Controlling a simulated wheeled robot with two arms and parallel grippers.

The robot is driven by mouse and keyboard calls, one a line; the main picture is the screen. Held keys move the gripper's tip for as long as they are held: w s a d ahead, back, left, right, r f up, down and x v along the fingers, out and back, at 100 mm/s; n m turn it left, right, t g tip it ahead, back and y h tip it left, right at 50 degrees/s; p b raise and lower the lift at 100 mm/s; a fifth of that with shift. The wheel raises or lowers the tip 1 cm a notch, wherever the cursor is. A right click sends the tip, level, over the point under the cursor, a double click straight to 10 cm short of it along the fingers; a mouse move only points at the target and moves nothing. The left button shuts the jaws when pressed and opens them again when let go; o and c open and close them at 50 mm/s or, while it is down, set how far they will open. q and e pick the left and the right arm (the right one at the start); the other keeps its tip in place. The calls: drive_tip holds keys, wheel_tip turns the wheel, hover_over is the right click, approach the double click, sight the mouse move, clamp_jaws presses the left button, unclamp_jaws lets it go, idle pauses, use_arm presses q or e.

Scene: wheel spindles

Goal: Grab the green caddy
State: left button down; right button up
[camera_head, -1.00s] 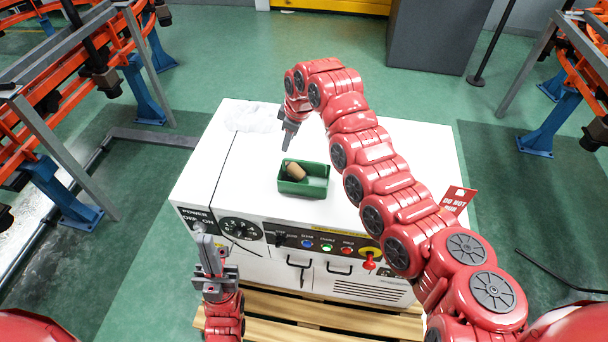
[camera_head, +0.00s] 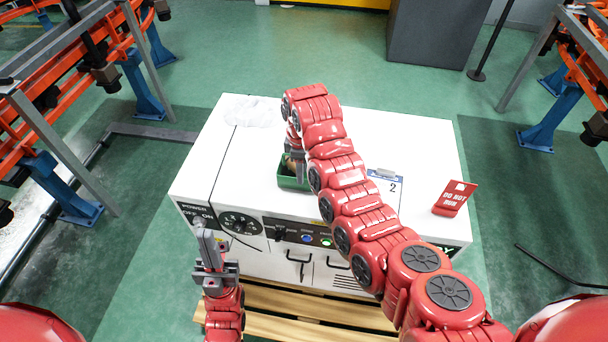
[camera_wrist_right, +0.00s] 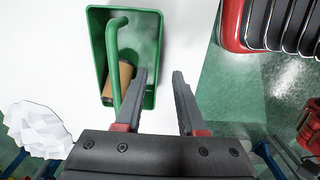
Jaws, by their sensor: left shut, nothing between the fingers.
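The green caddy (camera_head: 289,182) stands on the white machine top, partly hidden behind my right arm in the head view. In the right wrist view the caddy (camera_wrist_right: 150,20) shows its handle and a brown cylinder (camera_wrist_right: 119,80) inside. My right gripper (camera_wrist_right: 160,82) is open. One finger overlaps the caddy's inside and the other lies outside its right wall; I cannot tell how deep they reach. In the head view the right gripper (camera_head: 294,155) is mostly hidden by the arm. My left gripper (camera_head: 207,240) is shut and empty, in front of the machine's left side.
The white machine (camera_head: 225,165) has knobs and buttons on its front. A clipboard (camera_head: 385,182) marked 2 lies right of my arm, and a red sign (camera_head: 455,198) stands at the right edge. A crumpled whitish sheet (camera_head: 252,110) lies at the back left.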

sight(301, 190)
drive_tip(key=shift+f, duration=0.35)
drive_tip(key=shift+f+p, duration=0.35)
drive_tip(key=shift+p, duration=0.05)
wheel_tip(301, 190, down, 3)
drive_tip(key=shift+w+f+p, duration=0.15)
drive_tip(key=shift+p, duration=0.45)
drive_tip(key=shift+f, duration=0.65)
drive_tip(key=shift+a, duration=0.1)
drive_tip(key=shift+c, duration=0.3)
clamp_jaws()
drive_tip(key=shift+w+r, duration=0.1)
